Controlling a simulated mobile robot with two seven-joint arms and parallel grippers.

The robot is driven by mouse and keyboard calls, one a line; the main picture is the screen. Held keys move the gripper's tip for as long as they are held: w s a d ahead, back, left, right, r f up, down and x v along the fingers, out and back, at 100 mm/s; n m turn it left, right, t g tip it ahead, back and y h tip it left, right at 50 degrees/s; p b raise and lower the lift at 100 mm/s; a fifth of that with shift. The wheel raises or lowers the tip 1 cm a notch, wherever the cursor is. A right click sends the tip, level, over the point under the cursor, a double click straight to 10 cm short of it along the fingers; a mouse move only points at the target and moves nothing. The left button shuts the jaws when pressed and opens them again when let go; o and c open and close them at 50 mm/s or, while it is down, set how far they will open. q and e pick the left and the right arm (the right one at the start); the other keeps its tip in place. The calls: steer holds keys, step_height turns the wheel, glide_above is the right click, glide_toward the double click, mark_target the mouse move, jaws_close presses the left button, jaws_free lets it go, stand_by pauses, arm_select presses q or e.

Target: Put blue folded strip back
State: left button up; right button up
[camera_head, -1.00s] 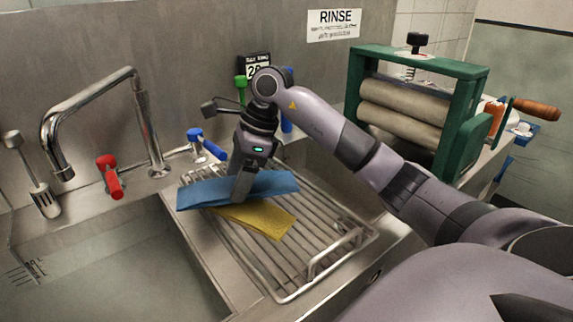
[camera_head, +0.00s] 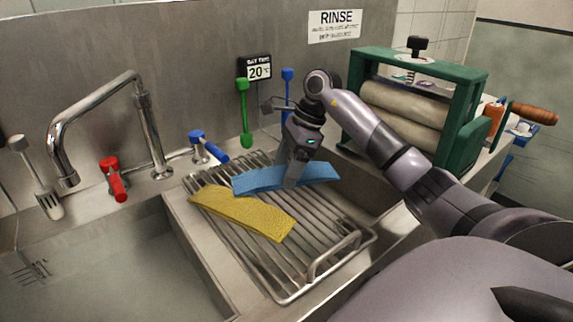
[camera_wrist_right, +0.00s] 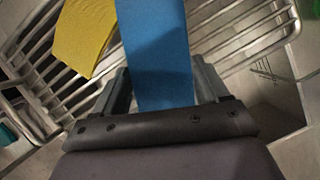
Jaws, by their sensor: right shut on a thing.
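The blue folded strip (camera_head: 260,180) is in my right gripper (camera_head: 291,180), which is shut on it near its middle. In the head view the strip lies crosswise over the far part of the wire rack (camera_head: 318,268); whether it touches the rack I cannot tell. In the right wrist view the blue strip (camera_wrist_right: 155,45) runs between the two fingers of my right gripper (camera_wrist_right: 160,90). A yellow folded strip (camera_head: 243,212) lies flat on the rack, left of and nearer than the blue one. My left gripper is not in view.
The rack spans a steel sink with a basin (camera_head: 110,270) at left. A tap (camera_head: 145,120), red handle (camera_head: 113,178) and blue handle (camera_head: 207,146) stand along the back left. A green-framed roller wringer (camera_head: 468,110) stands at right. Green and blue tools hang on the back wall.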

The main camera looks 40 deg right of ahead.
steer(key=shift+f+b, duration=0.3)
steer(key=shift+f, duration=0.15)
steer(key=o, duration=1.1)
steer(key=shift+r, duration=0.2)
steer(key=p+v, duration=0.1)
steer(key=v, duration=1.1)
steer(key=shift+r, duration=0.25)
